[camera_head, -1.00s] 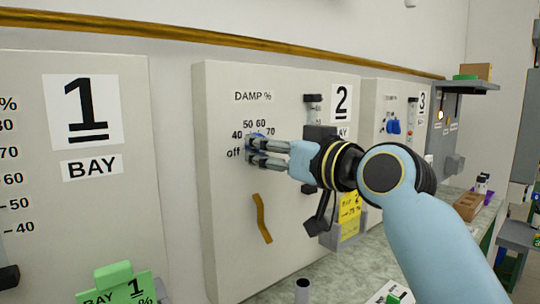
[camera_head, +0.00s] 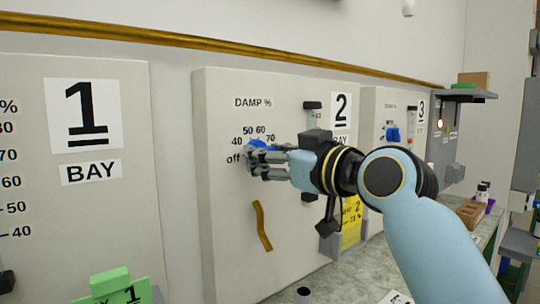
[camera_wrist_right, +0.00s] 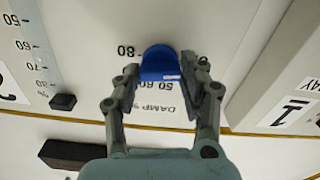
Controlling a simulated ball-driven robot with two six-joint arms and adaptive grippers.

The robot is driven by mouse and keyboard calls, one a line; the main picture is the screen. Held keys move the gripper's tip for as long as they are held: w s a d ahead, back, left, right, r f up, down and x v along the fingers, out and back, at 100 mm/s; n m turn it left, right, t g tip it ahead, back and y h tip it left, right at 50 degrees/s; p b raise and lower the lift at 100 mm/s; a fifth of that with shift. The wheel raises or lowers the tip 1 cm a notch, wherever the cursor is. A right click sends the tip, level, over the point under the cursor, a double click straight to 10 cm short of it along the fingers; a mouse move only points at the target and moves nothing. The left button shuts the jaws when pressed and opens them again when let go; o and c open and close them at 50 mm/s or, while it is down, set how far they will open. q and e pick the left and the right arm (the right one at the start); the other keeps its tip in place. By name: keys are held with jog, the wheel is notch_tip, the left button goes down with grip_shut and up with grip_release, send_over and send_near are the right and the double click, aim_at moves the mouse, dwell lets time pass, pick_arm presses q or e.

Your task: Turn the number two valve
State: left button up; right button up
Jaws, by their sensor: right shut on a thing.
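Panel two (camera_head: 290,230) carries a large number 2 label (camera_head: 341,111) and a DAMP % dial marked from off upward. A blue valve knob (camera_head: 262,146) sits at the middle of that dial. My right gripper (camera_head: 256,162) is shut on the knob and partly hides it and some of the scale. In the right wrist view the blue knob (camera_wrist_right: 160,62) lies between the two fingers of the gripper (camera_wrist_right: 165,78). A small white mark on the knob shows on its side toward the 50 and 60 figures. My left gripper is not in view.
Panel one (camera_head: 110,220) stands at the left and panel three (camera_head: 372,150) at the right. A slider (camera_head: 312,105) and a yellow card (camera_head: 351,215) are on panel two, near my right arm. A brown curved strip (camera_head: 262,226) is below the dial.

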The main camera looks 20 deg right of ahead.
jog(key=o, duration=0.9)
jog(key=shift+f, duration=0.25)
jog(key=shift+c, duration=0.2)
jog(key=o, duration=0.3)
jog(key=shift+r, duration=0.1)
jog(key=shift+s, duration=0.1)
jog(key=v, duration=1.1)
jog(key=shift+s+d, duration=0.15)
jog(key=shift+s, duration=0.25)
jog(key=shift+r, duration=0.1)
